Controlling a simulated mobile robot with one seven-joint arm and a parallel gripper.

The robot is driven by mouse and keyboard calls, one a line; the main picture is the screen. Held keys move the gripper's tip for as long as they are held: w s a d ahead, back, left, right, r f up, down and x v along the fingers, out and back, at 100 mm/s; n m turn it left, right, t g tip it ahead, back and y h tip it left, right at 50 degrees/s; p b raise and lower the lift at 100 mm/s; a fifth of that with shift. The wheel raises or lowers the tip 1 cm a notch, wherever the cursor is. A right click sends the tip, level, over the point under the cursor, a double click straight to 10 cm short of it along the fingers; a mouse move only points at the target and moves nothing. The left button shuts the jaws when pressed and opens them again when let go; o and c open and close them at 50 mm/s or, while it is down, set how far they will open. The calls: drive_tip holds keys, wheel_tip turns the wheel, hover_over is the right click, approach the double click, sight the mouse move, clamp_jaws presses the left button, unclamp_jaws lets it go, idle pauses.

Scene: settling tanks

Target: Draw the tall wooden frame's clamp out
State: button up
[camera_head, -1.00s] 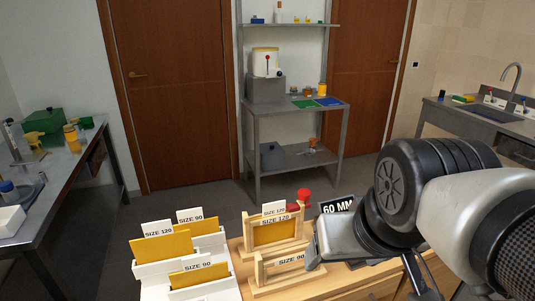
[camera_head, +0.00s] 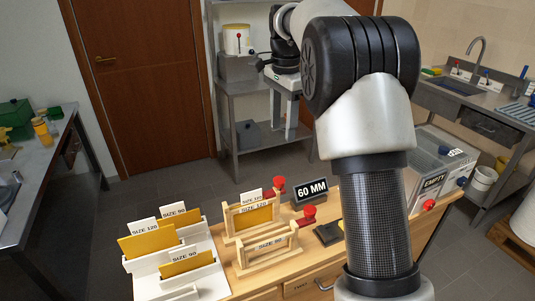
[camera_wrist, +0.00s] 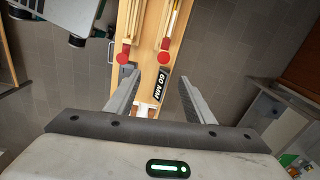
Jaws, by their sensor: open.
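The tall wooden frame (camera_head: 228,224), tagged SIZE 120 and holding a yellow panel, stands upright at the back of the wooden bench. Its red clamp (camera_head: 279,183) sticks out at its right end. A lower frame tagged SIZE 90 (camera_head: 268,262) stands in front, with its own red clamp (camera_head: 308,211). In the wrist view, the tall frame's red clamp (camera_wrist: 164,57) is the right one and the lower frame's clamp (camera_wrist: 123,58) the left. My gripper (camera_wrist: 149,73) is open and empty, high above the bench, apart from both clamps.
A black 60 MM sign (camera_head: 311,191) stands just right of the tall frame's clamp. A white rack (camera_head: 143,264) of tagged panels is on the left. A clear box marked EMPTY (camera_head: 440,165) stands on the right. A steel shelf (camera_head: 222,88) is behind.

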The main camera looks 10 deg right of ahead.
drive_tip(key=w+f+m, duration=0.1)
drive_tip(key=w+f, duration=0.1)
approach(280, 179)
wheel_tip(280, 179, down, 8)
drive_tip(key=shift+a+f, duration=0.1)
drive_tip(key=shift+a, duration=0.05)
drive_tip(key=shift+c, duration=0.3)
clamp_jaws()
